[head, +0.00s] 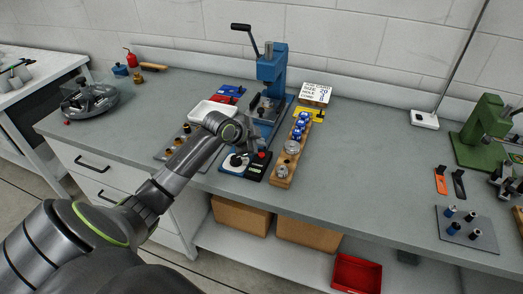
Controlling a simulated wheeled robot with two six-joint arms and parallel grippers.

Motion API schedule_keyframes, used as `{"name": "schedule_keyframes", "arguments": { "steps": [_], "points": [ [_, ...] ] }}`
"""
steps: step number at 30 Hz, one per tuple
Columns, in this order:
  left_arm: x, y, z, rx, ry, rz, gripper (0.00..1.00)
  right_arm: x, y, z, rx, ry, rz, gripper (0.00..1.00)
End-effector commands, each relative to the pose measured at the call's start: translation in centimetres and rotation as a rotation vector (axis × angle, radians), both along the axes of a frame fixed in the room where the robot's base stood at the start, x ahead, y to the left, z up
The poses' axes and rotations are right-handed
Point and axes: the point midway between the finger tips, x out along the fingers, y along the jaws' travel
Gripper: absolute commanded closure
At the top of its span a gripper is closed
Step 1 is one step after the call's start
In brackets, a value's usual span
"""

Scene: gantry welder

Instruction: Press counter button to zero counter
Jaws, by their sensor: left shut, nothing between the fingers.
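A small black box (257,168), which looks like the counter, sits near the front edge of the bench. A red button or knob (262,155) shows at its back end. My left arm reaches in from the left, and my left gripper (253,141) is shut and empty, just behind and above the box. The fingertips are small and partly lost against the things behind them, so I cannot tell whether they touch the button. The counter's display is too small to read. My right gripper is not in view.
A white dial device (236,162) stands left of the box. A wooden block (282,172) with blue and metal parts stands right of it. A blue press (271,72) is behind, with a white tray (212,111) to its left.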

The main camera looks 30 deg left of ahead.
Motion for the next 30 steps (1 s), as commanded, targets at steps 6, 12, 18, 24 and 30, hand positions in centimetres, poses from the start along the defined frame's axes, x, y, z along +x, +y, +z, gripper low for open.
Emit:
{"name": "schedule_keyframes", "arguments": {
  "steps": [6, 12, 18, 24, 30],
  "points": [
    [0.0, 0.0, 2.8, 0.0, 0.0, 0.0, 1.0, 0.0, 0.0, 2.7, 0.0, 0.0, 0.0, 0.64],
    [0.0, 0.0, 2.9, 0.0, 0.0, 0.0, 1.0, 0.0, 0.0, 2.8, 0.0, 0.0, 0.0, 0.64],
    [0.0, 0.0, 2.9, 0.0, 0.0, 0.0, 1.0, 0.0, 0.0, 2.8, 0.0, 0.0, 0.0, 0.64],
    [0.0, 0.0, 2.9, 0.0, 0.0, 0.0, 1.0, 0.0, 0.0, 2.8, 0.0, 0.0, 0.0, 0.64],
    [0.0, 0.0, 2.9, 0.0, 0.0, 0.0, 1.0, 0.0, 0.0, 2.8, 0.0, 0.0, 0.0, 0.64]
  ]
}}
